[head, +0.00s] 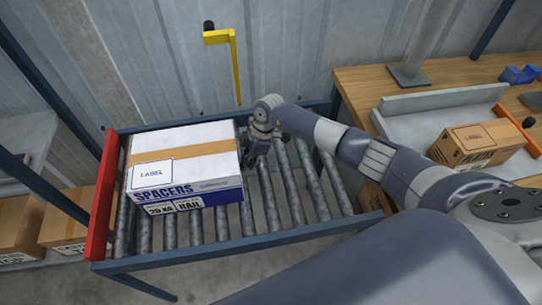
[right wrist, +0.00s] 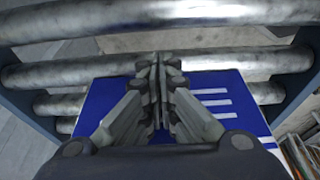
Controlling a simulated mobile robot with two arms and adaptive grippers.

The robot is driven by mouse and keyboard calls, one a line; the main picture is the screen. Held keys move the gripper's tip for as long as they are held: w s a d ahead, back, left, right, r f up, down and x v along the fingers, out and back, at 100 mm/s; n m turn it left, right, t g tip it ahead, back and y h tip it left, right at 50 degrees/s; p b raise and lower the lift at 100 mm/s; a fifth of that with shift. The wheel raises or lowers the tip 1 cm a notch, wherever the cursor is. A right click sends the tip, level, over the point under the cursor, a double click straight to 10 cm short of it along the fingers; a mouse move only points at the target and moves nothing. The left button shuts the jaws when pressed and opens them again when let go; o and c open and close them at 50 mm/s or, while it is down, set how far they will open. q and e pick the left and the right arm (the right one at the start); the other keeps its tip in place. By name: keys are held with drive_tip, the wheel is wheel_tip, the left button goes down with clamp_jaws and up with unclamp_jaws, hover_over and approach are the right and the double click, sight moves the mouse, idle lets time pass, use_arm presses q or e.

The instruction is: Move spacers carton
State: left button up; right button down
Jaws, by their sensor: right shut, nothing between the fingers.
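The spacers carton (head: 185,163) is a white and blue box with a tan tape strip, a label on top and "SPACERS" on its front. It sits flat on the rollers at the left part of the conveyor. My right gripper (head: 253,158) is beside the carton's right side, near its back corner. In the right wrist view my right gripper (right wrist: 156,75) has its fingers together and empty, over the carton's blue face with white stripes (right wrist: 228,100). I cannot tell whether the fingers touch the carton. My left gripper is not in view.
The roller conveyor (head: 295,192) has a blue frame and a red end plate (head: 102,195) left of the carton. Rollers right of the carton are bare. A wooden bench (head: 360,85) with a grey tray and brown carton (head: 478,146) stands right. Brown boxes (head: 65,218) lie at left.

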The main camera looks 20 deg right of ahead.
drive_tip(key=a, duration=0.2)
drive_tip(key=w+a, duration=0.1)
drive_tip(key=a, duration=0.2)
drive_tip(key=shift+w+a, duration=0.15)
drive_tip(key=shift+a, duration=0.15)
drive_tip(key=a, duration=0.2)
drive_tip(key=w+a+b, duration=0.1)
drive_tip(key=a, duration=0.2)
drive_tip(key=w+a+b, duration=0.1)
drive_tip(key=a, duration=0.2)
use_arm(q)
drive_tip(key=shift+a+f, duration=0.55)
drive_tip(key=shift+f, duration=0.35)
use_arm(e)
drive_tip(key=shift+d, duration=0.1)
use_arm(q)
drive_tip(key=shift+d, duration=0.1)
